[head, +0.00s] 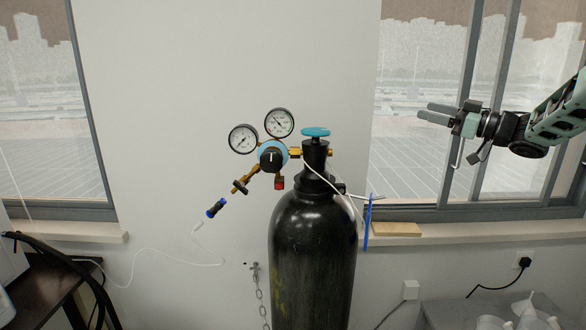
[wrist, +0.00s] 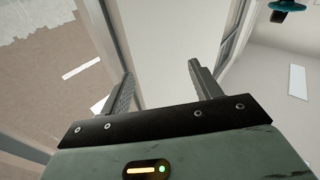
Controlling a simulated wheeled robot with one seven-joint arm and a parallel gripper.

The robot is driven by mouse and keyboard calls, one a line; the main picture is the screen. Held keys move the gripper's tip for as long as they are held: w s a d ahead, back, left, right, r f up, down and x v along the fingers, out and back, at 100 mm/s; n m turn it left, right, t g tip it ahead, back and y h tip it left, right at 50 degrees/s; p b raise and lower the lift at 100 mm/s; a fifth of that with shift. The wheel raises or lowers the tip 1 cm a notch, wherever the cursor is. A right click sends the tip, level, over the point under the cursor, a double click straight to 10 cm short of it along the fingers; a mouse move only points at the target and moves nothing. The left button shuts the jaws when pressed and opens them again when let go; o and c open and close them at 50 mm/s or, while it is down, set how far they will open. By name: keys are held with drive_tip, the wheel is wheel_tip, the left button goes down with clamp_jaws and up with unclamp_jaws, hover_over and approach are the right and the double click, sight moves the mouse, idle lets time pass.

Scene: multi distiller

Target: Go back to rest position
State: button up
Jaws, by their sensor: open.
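My gripper (head: 436,113) is at the upper right of the head view, in front of the right window, with its fingers pointing left. It is open and empty, and its two fingers (wrist: 160,88) stand apart in the wrist view. The black gas cylinder (head: 312,255) stands upright at the centre, to the left of and below my gripper, and well apart from it. The cylinder carries a teal valve knob (head: 315,132) and a regulator with two gauges (head: 260,131). The teal knob also shows at the top right of the wrist view (wrist: 287,6).
A window frame (head: 473,80) stands behind my gripper. A sill with a wooden block (head: 397,229) lies below. A grey table (head: 440,314) with white items is at the lower right. A dark stand (head: 45,290) with black hoses is at the left. The space around my gripper looks clear.

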drive_tip(key=s+d+f+m+g+h, duration=0.1)
drive_tip(key=s+d+f+m+h, duration=0.1)
drive_tip(key=s+f+m+h, duration=1.1)
drive_tip(key=s+a+f+n+g+h, duration=0.15)
drive_tip(key=s+f+g, duration=0.35)
drive_tip(key=s, duration=0.5)
drive_tip(key=s+a+f+g+h, duration=0.1)
drive_tip(key=s+a+f+g, duration=0.15)
drive_tip(key=s+f, duration=0.5)
drive_tip(key=s+a+n+g+y+b, duration=0.1)
drive_tip(key=s+a+n+g, duration=0.3)
drive_tip(key=s+a, duration=1.3)
drive_tip(key=a+r+n+b, duration=0.1)
drive_tip(key=n, duration=0.2)
drive_tip(key=shift+s+a+n, duration=0.15)
drive_tip(key=shift+s+n, duration=0.2)
drive_tip(key=shift+s, duration=0.05)
